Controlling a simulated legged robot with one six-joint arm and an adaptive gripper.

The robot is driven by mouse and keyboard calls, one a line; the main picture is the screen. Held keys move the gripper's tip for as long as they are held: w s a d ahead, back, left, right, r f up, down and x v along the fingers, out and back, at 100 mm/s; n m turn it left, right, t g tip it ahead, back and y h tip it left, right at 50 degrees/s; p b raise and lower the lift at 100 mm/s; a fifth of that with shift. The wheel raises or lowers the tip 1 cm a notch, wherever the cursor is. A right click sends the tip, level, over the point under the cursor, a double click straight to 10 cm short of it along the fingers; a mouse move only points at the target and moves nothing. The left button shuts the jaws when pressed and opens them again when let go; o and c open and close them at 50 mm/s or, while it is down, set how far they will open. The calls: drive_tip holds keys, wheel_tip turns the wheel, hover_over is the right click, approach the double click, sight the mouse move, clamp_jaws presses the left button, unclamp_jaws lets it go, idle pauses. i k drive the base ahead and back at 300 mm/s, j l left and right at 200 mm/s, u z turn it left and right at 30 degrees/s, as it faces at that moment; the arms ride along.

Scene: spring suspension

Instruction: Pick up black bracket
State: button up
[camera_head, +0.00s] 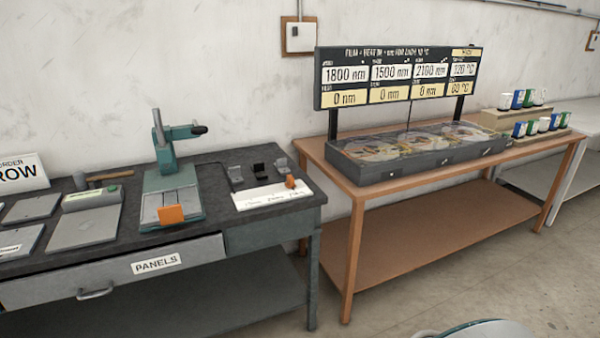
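A small black bracket (259,170) stands on the dark workbench (215,163), behind a white labelled sheet (268,196). It is between two grey brackets, one on its left (235,174) and one on its right (281,165). A small orange piece (290,181) is just in front of the right grey bracket. The black bracket looks upright and uncovered, but its fine shape is too small to tell. My gripper is not in view.
A teal press (170,170) with an orange tag stands left of the brackets. Flat grey panels (85,227) lie farther left. A brown table (340,172) with a dark tray unit and display board stands to the right. Open floor (400,300) lies in front.

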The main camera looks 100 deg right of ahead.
sight(258, 168)
drive_tip(key=z, duration=3)
